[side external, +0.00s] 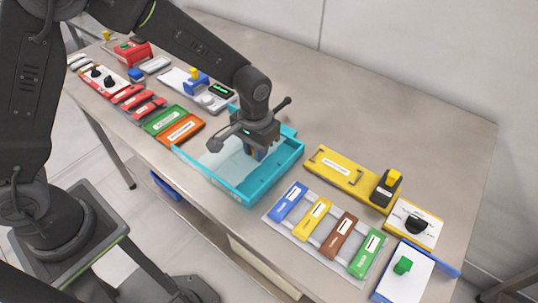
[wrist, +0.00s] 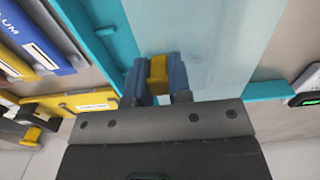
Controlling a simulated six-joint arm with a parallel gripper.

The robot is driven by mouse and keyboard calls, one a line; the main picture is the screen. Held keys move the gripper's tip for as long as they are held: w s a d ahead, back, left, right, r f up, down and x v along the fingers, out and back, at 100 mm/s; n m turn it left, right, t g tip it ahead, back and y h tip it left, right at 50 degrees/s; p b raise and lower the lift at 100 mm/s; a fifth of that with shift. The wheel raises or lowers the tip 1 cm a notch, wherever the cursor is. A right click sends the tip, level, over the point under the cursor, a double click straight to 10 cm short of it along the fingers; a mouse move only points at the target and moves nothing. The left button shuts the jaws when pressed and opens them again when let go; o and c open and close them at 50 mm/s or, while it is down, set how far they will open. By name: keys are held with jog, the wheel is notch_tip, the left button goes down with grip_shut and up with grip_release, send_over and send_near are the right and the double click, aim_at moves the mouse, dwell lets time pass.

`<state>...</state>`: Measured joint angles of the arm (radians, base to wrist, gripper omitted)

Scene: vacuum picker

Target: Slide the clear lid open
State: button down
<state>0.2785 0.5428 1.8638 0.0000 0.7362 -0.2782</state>
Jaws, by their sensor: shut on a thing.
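A teal tray (side external: 291,160) sits in the middle of the bench, and its teal rim also shows in the wrist view (wrist: 268,90). The clear lid (side external: 215,166) covers the left part of the tray in the side view. The tray's right end is uncovered. In the wrist view the lid is a pale, see-through sheet (wrist: 205,35). My gripper (side external: 257,153) is down over the tray. In the wrist view its two blue-grey fingers (wrist: 158,82) are shut on a small yellow handle (wrist: 157,70) at the lid. The handle is mostly hidden in the side view.
Blue, yellow, brown and green labelled blocks (side external: 371,247) lie right of the tray on a pale board. A yellow plate (side external: 345,172) with a black-and-yellow part and a black knob box (side external: 413,223) stand behind them. Green and orange cases (side external: 180,130) lie close on the left. The back bench is clear.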

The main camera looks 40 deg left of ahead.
aim_at(228, 139)
jog(key=a, duration=0.9)
jog(key=shift+a, duration=0.2)
jog(key=c, duration=1)
grip_release()
jog(key=shift+c, duration=0.2)
notch_tip(228, 139, up, 14)
